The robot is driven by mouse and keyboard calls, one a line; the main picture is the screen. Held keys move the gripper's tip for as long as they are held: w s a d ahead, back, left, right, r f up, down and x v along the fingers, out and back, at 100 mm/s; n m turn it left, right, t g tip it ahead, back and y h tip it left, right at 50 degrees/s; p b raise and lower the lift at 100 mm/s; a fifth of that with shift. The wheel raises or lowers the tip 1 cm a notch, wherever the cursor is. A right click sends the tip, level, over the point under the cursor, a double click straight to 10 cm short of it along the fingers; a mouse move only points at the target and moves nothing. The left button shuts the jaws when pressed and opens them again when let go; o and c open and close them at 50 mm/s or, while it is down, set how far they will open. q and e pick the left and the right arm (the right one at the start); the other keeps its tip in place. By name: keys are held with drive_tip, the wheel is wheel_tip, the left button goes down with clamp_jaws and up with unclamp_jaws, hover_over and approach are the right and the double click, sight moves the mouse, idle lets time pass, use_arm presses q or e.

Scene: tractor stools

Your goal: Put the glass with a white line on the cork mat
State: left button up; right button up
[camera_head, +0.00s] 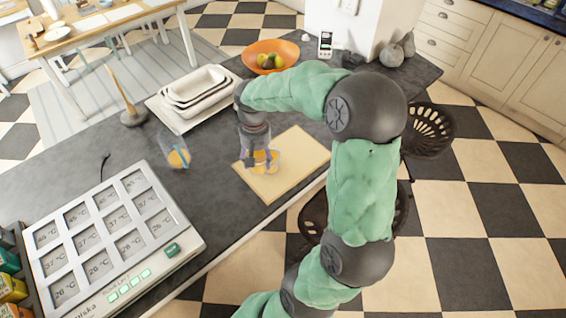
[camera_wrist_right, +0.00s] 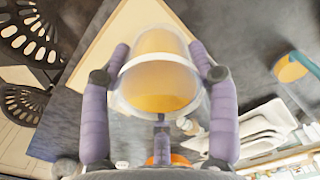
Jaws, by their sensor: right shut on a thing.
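My right gripper (camera_head: 260,161) is shut on the glass with a white line (camera_wrist_right: 155,84), which holds orange liquid. In the head view the glass (camera_head: 261,155) is partly hidden by the fingers. It is over the left part of the cork mat (camera_head: 302,152); I cannot tell whether it touches the mat. The mat (camera_wrist_right: 98,52) also shows behind the glass in the wrist view. A second glass (camera_head: 177,156) with orange liquid stands on the dark counter left of the mat. In the wrist view this second glass (camera_wrist_right: 293,69) shows a blue line. My left gripper is out of view.
Stacked white dishes (camera_head: 193,87) and an orange fruit bowl (camera_head: 270,49) stand behind the mat. A wooden-handled tool (camera_head: 130,108) stands at the left. A large panel of temperature tiles (camera_head: 105,235) fills the counter's front left. Dark stools (camera_head: 428,130) stand right of the counter.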

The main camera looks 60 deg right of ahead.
drive_tip(key=s+d+m+b, duration=0.1)
drive_tip(key=s+d+m, duration=0.1)
drive_tip(key=s+d, duration=0.55)
drive_tip(key=b, duration=0.2)
hover_over(295, 152)
drive_tip(key=f, duration=0.8)
drive_tip(key=shift+s+a+f, duration=0.1)
drive_tip(key=shift+s+f, duration=0.1)
drive_tip(key=shift+w+d+f, duration=0.1)
drive_tip(key=shift+d+f, duration=0.1)
drive_tip(key=shift+f, duration=0.2)
drive_tip(key=shift+f+b, duration=0.4)
drive_tip(key=shift+f, duration=1.05)
drive_tip(key=shift+f, duration=0.1)
drive_tip(key=o, duration=1.3)
